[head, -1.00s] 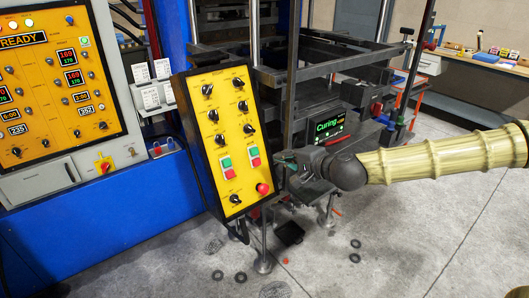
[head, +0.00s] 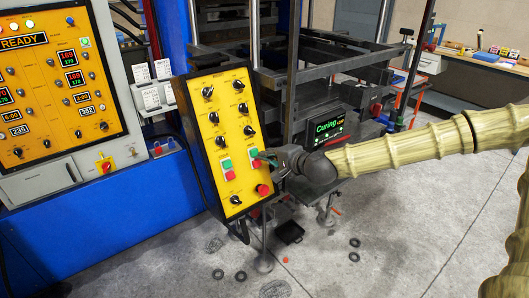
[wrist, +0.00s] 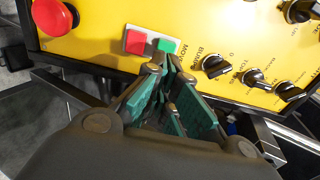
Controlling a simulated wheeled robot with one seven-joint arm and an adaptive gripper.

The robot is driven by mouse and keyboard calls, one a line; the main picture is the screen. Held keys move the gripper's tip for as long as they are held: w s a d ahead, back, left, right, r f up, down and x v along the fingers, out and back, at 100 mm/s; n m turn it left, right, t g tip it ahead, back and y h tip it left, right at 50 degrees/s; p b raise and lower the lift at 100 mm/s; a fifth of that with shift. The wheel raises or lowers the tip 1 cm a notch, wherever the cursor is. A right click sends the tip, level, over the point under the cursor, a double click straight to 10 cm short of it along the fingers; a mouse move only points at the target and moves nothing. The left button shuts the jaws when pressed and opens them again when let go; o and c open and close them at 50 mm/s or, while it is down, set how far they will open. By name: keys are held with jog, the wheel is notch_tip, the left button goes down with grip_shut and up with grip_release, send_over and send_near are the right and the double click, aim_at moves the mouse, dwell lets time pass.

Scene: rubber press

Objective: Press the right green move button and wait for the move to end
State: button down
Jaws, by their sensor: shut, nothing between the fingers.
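The yellow control panel (head: 222,125) stands tilted in its dark housing. Its right green button (head: 253,153) sits above a red button, partly behind my fingers in the head view. The same green button (wrist: 167,46) shows in the wrist view beside its red neighbour (wrist: 136,42). My gripper (head: 263,158) is shut and empty, its fingertips (wrist: 168,62) right at the edge of the green button. I cannot tell whether they touch it. The left green button (head: 226,164) is clear of my gripper.
A red mushroom button (head: 263,190) sits below, and it shows large in the wrist view (wrist: 55,17). Several black knobs surround the buttons. The press frame (head: 330,60) stands behind, with a screen (head: 328,126) reading "Curing". Black rings lie on the floor.

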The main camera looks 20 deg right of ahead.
aim_at(254, 152)
jog(key=shift+p+x, duration=0.4)
jog(key=shift+x, duration=0.9)
